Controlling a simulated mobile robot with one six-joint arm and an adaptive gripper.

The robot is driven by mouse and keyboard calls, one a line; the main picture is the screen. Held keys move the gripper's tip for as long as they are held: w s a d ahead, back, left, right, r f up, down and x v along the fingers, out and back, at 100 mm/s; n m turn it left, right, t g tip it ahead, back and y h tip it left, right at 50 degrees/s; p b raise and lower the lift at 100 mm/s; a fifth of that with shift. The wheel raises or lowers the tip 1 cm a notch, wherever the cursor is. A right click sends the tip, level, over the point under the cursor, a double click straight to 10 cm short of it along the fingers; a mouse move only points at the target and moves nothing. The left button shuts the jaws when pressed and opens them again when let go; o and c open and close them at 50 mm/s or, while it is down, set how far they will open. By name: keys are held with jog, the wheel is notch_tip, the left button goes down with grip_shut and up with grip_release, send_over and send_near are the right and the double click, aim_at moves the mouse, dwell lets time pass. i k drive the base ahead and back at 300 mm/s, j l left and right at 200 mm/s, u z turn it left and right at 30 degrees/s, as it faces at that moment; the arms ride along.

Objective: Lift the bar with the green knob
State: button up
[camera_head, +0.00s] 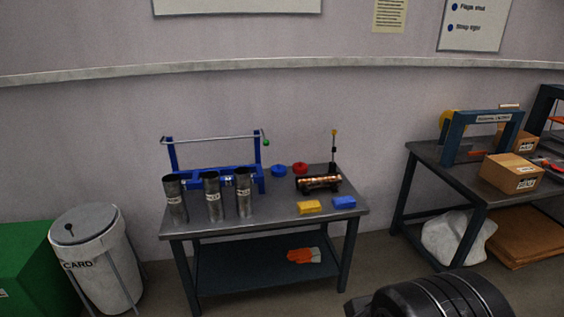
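A metal bar (213,137) runs level across the top of a blue rack (258,150) on the grey metal table. A green knob (266,142) sits at the bar's right end. Several dark metal tubes stand in front of the rack, including a left tube (176,200), a middle tube (212,197) and a right tube (244,193). A black part of my own arm shows at the bottom right, well apart from the rack. My gripper's fingers are not visible.
The table (275,215) also holds a copper-coloured roll on a stand (318,183), a yellow block (309,207), a blue block (343,202), and blue (279,170) and red (300,168) rings. A white bin (100,255) stands left. A second table (430,155) with boxes stands right.

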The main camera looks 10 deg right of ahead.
aim_at(266, 143)
jog(key=i+l+u, duration=0.15)
jog(key=i+l, duration=2.35)
jog(key=i, duration=0.1)
